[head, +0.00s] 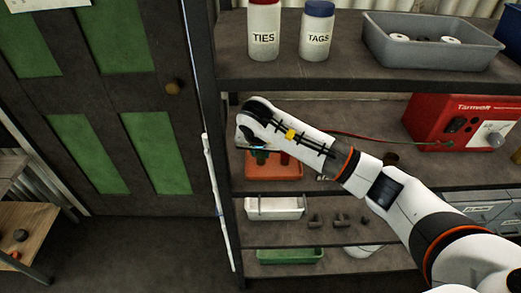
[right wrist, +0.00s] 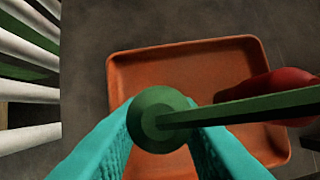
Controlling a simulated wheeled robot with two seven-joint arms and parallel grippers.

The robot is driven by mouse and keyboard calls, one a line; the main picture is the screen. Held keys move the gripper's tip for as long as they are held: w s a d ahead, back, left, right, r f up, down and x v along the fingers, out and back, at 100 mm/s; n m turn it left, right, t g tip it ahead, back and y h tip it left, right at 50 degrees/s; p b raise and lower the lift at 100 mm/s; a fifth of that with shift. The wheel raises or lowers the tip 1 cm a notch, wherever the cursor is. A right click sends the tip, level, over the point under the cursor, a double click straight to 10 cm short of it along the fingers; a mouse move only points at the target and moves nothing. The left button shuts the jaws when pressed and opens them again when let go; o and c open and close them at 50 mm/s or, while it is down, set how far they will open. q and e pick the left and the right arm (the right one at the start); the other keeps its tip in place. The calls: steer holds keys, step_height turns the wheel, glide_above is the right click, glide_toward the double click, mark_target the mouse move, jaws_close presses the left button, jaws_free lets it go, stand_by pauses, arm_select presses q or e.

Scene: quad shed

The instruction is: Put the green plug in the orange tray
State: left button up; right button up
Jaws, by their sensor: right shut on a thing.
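My right gripper (head: 256,147) reaches in over the middle shelf. In the right wrist view its teal fingers (right wrist: 165,125) are shut on the green plug (right wrist: 162,112), which has a round head and a long green stem pointing right. The plug (head: 261,158) also shows below the gripper in the head view. The orange tray (head: 273,173) lies beneath it on the shelf; in the right wrist view the tray (right wrist: 185,55) spreads under the plug. The gap between plug and tray floor is hard to judge. My left gripper is not in view.
A red thing (right wrist: 285,88) is at the tray's right side. A red machine (head: 440,122) stands on the same shelf at right. A white tray (head: 275,210) and a green tray (head: 290,257) are on lower shelves. A shelf post (head: 212,150) is close left.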

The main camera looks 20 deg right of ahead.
mark_target(260, 155)
steer(key=o, duration=1)
steer(key=shift+r+p, duration=0.25)
steer(key=shift+p, duration=0.15)
steer(key=shift+r, duration=0.3)
steer(key=shift+s+a+r+b, duration=0.25)
steer(key=shift+s+r+b, duration=0.1)
steer(key=shift+s+r, duration=0.15)
steer(key=shift+s+a+r+b, duration=0.25)
steer(key=shift+s+r+b, duration=0.1)
steer(key=shift+s, duration=0.2)
steer(key=s+a, duration=0.1)
steer(key=s, duration=0.2)
steer(key=s+a+b, duration=0.1)
steer(key=s+a, duration=0.1)
steer(key=s, duration=0.1)
steer(key=s+a+b, duration=0.1)
steer(key=s, duration=0.3)
steer(key=shift+a+r, duration=0.1)
steer(key=shift+a, duration=0.1)
steer(key=shift+w, duration=0.1)
